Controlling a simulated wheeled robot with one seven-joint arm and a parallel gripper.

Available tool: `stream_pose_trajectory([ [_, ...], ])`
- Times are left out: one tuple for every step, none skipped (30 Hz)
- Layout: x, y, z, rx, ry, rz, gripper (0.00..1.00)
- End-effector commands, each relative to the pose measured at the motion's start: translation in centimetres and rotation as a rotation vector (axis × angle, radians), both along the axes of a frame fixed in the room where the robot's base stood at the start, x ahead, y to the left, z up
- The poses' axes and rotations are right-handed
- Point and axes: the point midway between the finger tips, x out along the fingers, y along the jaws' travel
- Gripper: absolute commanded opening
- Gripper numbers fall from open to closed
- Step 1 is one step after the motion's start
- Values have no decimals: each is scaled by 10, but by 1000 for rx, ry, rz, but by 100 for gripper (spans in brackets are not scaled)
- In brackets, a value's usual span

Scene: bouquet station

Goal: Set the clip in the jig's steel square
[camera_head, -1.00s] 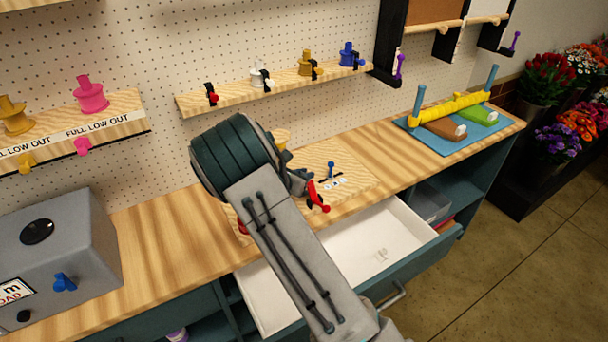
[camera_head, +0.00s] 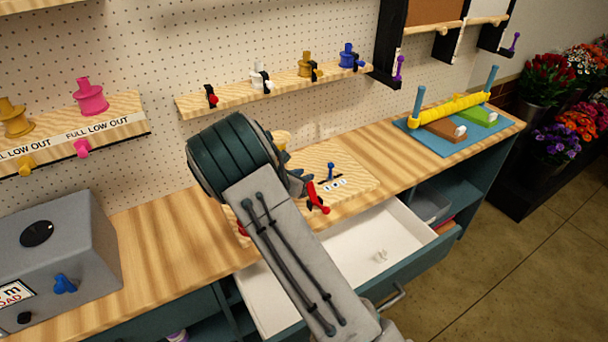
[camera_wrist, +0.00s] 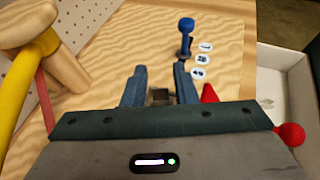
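My gripper (camera_wrist: 160,67) is low over a pale wooden board in the wrist view, its two blue-grey fingers apart. A small dark grey square piece (camera_wrist: 160,97) shows between the fingers. I cannot tell whether it is the clip or the jig's steel square, or whether the fingers touch it. The wooden jig board (camera_head: 345,176) lies on the bench and carries a blue-knobbed lever (camera_head: 331,171) and round white labels. The lever also shows beyond the right finger in the wrist view (camera_wrist: 187,30).
A red-handled part (camera_head: 317,198) is beside my wrist at the board's front edge. An open white drawer (camera_head: 360,240) below holds a small pale item (camera_head: 380,256). A wooden post with a yellow band (camera_wrist: 40,50) stands close left. A grey box (camera_head: 60,250) stands left on the bench.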

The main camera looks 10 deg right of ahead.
Motion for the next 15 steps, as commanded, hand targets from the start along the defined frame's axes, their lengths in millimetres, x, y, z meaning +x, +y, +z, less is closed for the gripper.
stream_pose_trajectory([
  [-7, 11, 0, 4, -3, 5, 26],
  [-11, 16, 3, 4, -3, 5, 26],
  [-16, 22, 7, 5, -4, 6, 26],
  [-20, 27, 10, 4, -5, 6, 26],
  [-24, 31, 12, 5, -4, 6, 26],
  [-29, 38, 16, 5, -6, 5, 26],
  [-33, 42, 19, 4, -6, 6, 26],
  [-37, 46, 21, 5, -6, 5, 26],
  [-41, 51, 24, 4, -6, 4, 26],
  [-44, 56, 27, 4, -6, 5, 26],
  [-47, 59, 29, 4, -6, 5, 26],
  [-51, 63, 31, 4, -6, 4, 26],
  [-54, 66, 34, 3, -7, 4, 26],
  [-56, 68, 35, 2, -6, 4, 26],
  [-58, 71, 37, 2, -6, 4, 26],
])
